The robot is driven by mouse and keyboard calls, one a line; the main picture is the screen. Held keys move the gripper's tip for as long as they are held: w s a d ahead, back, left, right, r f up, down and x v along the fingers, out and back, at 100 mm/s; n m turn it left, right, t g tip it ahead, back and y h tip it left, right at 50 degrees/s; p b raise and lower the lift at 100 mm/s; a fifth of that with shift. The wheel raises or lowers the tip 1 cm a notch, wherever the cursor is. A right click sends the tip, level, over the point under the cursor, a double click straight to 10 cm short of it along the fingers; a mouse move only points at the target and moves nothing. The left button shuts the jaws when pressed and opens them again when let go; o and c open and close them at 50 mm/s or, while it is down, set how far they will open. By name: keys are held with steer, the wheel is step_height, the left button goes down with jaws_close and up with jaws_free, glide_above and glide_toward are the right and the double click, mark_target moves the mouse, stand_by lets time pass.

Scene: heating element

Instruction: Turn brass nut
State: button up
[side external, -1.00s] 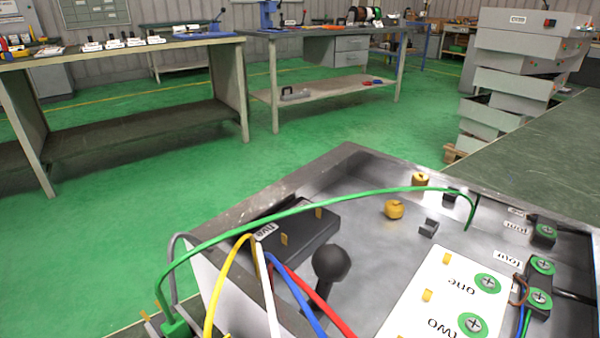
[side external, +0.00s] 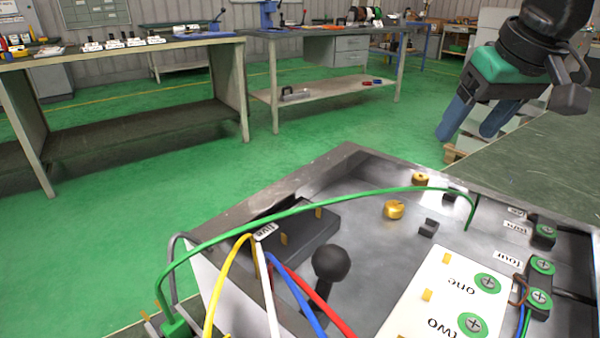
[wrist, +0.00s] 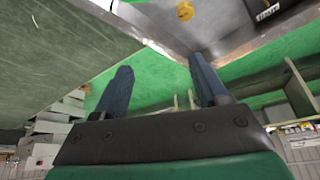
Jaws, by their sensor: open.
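Two brass nuts show on the grey metal box floor in the side view: a nearer nut (side external: 394,210) and a farther nut (side external: 420,180) close to the far wall. A single brass nut shows at the top of the wrist view (wrist: 185,11); I cannot tell which one it is. My gripper (side external: 464,134) is at the upper right of the side view, above and beyond the box, well apart from both nuts. Its two blue fingers also show in the wrist view (wrist: 160,68), spread wide with nothing between them.
The open metal box (side external: 300,190) holds a black block (side external: 305,236), a black knob (side external: 331,262) and a white panel with labelled terminals (side external: 440,300). A green wire (side external: 330,196) arches over the box near the nuts. A dark green-grey bench top (side external: 550,170) lies at the right.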

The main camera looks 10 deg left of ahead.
glide_toward(395, 205)
step_height(395, 205, up, 2)
steer(key=w, duration=0.1)
steer(key=shift+n, duration=0.4)
steer(key=shift+w+a+f, duration=0.1)
steer(key=shift+f, duration=1.05)
steer(key=shift+w+a+f, duration=0.1)
steer(key=shift+f, duration=1.1)
steer(key=shift+x, duration=2.7)
steer(key=shift+s, duration=0.1)
steer(key=shift+c, duration=0.2)
jaws_close()
